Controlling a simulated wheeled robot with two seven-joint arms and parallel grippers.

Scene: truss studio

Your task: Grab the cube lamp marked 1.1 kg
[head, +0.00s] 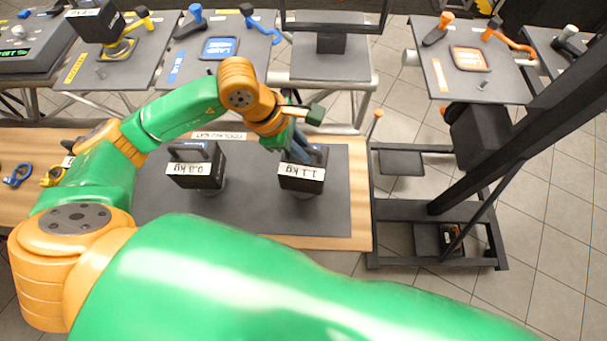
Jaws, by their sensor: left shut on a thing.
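The black cube lamp marked 1.1 kg (302,183) stands on the dark grey mat, its white label facing me. My left gripper (306,155) reaches down onto the top of this lamp and is shut on it, around its upper part. The fingertips are partly hidden by the gripper itself and the lamp's dark top. A second black cube lamp, marked 0.8 kg (196,181), stands to the left on the same mat, apart from the gripper. My right gripper is not in view; a green arm link of mine fills the bottom of the picture.
The dark mat (255,212) lies on a wooden table (362,215). A black metal frame with a slanted beam (520,125) stands close on the right. Several grey boards with tools (220,50) line the back. Blue and yellow clips (17,177) lie at the left.

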